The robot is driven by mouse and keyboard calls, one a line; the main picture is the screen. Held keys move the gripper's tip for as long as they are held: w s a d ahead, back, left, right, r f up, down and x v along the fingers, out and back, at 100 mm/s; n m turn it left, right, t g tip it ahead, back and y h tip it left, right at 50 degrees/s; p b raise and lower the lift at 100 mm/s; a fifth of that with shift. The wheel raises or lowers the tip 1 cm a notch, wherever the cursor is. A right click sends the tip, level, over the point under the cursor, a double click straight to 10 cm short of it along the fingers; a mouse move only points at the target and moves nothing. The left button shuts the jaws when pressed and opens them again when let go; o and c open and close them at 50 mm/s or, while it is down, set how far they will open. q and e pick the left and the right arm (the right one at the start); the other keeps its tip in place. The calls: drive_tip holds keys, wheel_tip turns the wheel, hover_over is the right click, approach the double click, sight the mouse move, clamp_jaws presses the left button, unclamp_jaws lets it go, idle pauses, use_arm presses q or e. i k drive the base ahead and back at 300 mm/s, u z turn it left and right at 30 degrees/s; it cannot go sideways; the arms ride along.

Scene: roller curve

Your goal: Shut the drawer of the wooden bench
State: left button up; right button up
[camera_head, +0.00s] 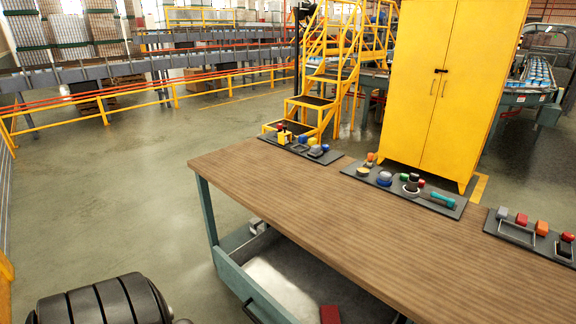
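The wooden bench (330,210) stands in the middle and right of the view, with a brown plank top and grey-green legs. Its drawer (232,277) is pulled out under the near edge, and its pale inside shows. A dark handle (251,311) is on the drawer's front, partly cut off by the bottom edge of the picture. A dark red block (329,315) lies in the drawer. A black ribbed part at the lower left is my own body. Neither of my grippers shows.
Dark trays with small coloured objects lie along the bench's far edge: left (301,150), middle (352,172) and right (494,225). A yellow cabinet (440,80) and yellow steps (312,101) stand behind. The floor (120,200) left of the bench is clear.

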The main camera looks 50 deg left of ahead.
sight(279, 281)
drive_tip(key=z, duration=0.5)
drive_tip(key=k, duration=0.1)
drive_tip(key=u, duration=2.05)
drive_tip(key=k, duration=0.55)
drive_tip(key=z, duration=0.7)
drive_tip(key=i, duration=1)
drive_tip(key=u, duration=0.5)
